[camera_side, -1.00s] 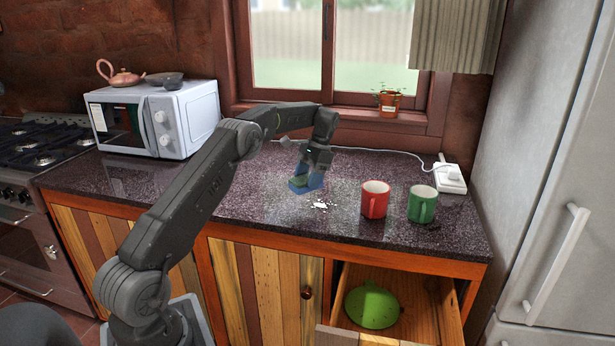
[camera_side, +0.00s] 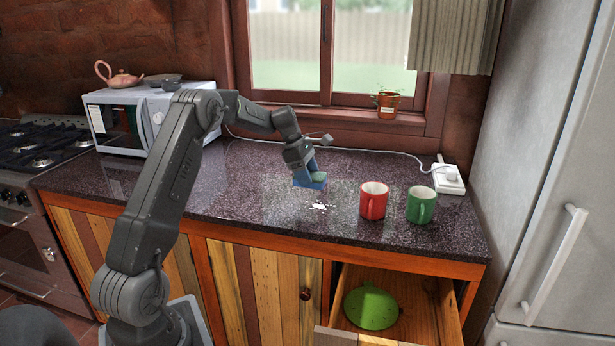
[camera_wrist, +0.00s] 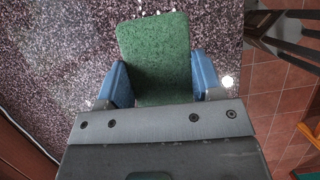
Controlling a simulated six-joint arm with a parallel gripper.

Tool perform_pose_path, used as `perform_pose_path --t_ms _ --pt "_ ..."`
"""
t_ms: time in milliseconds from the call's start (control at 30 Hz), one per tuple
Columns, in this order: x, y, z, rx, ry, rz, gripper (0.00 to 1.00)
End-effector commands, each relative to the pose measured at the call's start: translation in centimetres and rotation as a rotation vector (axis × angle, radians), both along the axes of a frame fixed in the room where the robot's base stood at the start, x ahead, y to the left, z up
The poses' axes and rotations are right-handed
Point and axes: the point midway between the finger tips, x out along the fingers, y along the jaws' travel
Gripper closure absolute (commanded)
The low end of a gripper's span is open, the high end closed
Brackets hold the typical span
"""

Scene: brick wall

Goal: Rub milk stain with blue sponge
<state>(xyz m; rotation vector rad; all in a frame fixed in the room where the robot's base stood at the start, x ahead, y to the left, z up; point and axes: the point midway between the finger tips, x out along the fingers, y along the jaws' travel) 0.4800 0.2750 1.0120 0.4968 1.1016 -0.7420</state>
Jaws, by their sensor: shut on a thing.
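The blue sponge (camera_side: 318,186) has a green upper face, which fills the space between the blue fingers in the wrist view (camera_wrist: 158,55). My gripper (camera_side: 312,174) is shut on it, with one finger on each side (camera_wrist: 160,80). The sponge is tilted and just behind the milk stain in the side view. I cannot tell whether its underside touches the counter. The milk stain (camera_side: 319,206) is a small white splatter on the dark speckled counter. White specks also show near the sponge in the wrist view (camera_wrist: 228,82).
A red mug (camera_side: 373,201) and a green mug (camera_side: 421,206) stand right of the stain on the counter (camera_side: 250,165). A white microwave (camera_side: 150,115) stands at the left. An open drawer (camera_side: 400,300) below holds a green object (camera_side: 371,307). A white cable runs behind.

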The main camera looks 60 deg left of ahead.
Motion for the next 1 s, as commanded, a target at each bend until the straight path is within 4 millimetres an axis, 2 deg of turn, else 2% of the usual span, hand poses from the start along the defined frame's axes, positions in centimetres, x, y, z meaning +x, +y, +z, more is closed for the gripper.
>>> perform_pose_path --t_ms 133,367,1000 --pt "0.0 0.1 0.0 0.000 0.001 0.088 0.59" --pt "0.0 0.1 -1.1 -0.002 0.003 0.100 0.59" --pt "0.0 0.1 -6.8 -0.002 0.005 0.097 0.59"
